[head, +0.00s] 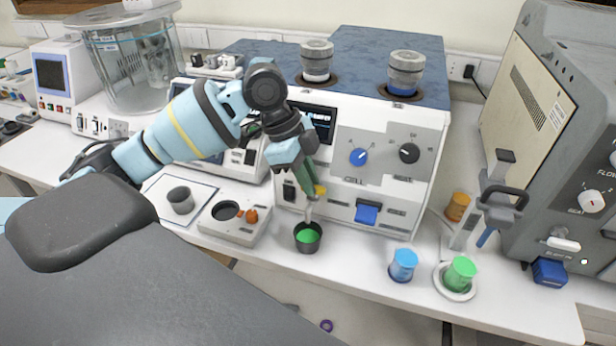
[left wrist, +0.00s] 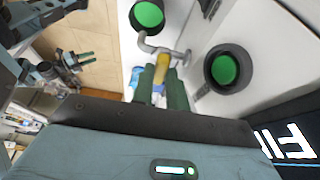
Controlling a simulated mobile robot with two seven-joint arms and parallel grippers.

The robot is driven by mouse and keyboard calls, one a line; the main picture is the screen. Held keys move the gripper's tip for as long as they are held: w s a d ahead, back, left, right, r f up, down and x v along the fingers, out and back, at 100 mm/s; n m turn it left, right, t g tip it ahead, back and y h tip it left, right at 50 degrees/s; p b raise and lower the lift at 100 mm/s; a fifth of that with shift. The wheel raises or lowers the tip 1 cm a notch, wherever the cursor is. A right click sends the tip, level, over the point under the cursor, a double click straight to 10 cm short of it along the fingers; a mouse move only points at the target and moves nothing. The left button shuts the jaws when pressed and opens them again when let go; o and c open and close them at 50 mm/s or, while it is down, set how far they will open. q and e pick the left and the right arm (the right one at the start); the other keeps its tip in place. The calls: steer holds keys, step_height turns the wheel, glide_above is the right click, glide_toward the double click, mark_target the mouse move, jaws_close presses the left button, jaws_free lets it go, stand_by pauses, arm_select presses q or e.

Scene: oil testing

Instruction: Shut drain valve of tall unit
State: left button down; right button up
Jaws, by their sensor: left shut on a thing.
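The tall white unit (head: 400,130) with a blue top stands at the back of the bench. My left gripper (head: 316,190) is at its lower front, shut on the yellow handle (head: 321,190) of the drain valve. In the left wrist view, the green fingers (left wrist: 160,88) close around the yellow handle (left wrist: 160,70), beside the bent metal spout (left wrist: 165,50). A dark cup with green liquid (head: 308,237) stands under the spout; a green-filled cup also shows in the left wrist view (left wrist: 148,14). My right gripper (left wrist: 86,58) shows small in the left wrist view, its fingers apart.
A blue cup (head: 403,265), a green cup on a dish (head: 460,273) and an amber cup (head: 457,206) are to the right. A large grey machine (head: 540,150) bounds the right side.

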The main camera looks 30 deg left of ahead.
stand_by(0.5)
arm_select(q)
steer(key=c, duration=1.4)
jaws_free()
steer(key=shift+r, duration=0.1)
steer(key=v, duration=0.7)
steer(key=shift+r, duration=0.3)
steer(key=shift+a+f, duration=0.1)
steer(key=shift+a, duration=0.05)
